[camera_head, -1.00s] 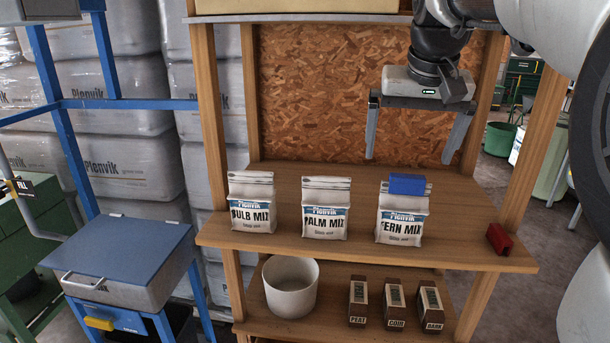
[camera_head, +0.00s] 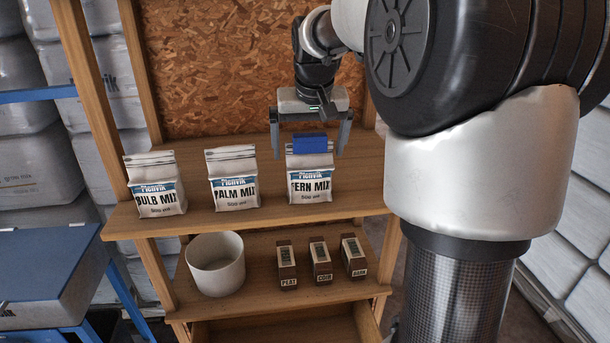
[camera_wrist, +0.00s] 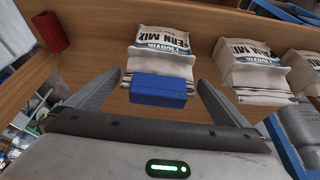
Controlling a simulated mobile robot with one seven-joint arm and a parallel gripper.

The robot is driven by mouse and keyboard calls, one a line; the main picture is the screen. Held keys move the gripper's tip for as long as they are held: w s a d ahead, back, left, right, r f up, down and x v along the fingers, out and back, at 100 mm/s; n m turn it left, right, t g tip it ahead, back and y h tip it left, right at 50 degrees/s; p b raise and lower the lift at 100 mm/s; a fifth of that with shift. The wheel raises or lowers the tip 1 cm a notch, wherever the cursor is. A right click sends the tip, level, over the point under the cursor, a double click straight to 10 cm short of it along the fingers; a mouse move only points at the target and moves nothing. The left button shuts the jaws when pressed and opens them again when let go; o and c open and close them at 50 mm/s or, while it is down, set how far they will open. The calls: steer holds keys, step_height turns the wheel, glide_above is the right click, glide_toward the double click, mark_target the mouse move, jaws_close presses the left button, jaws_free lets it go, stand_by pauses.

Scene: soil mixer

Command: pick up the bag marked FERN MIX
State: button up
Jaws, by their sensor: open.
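The FERN MIX bag (camera_head: 310,180) stands upright at the right end of the row on the upper wooden shelf. A blue block (camera_head: 310,143) sits at the top of this bag and hides part of it. My gripper (camera_head: 309,152) is open, one finger on each side of the bag's top and the blue block. In the wrist view, the FERN MIX bag (camera_wrist: 161,63) and the blue block (camera_wrist: 158,90) lie between the spread fingers (camera_wrist: 158,92). Whether either finger touches the bag is unclear.
The PALM MIX bag (camera_head: 233,180) and BULB MIX bag (camera_head: 155,186) stand to the left. A white pot (camera_head: 215,268) and small brown boxes (camera_head: 320,262) are on the lower shelf. A red object (camera_wrist: 51,32) lies near the shelf edge in the wrist view.

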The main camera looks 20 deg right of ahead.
mark_target(309, 159)
steer(key=x, duration=0.4)
steer(key=shift+d+f, duration=0.1)
steer(key=shift+f, duration=0.15)
steer(key=shift+c, duration=0.4)
steer(key=c, duration=0.9)
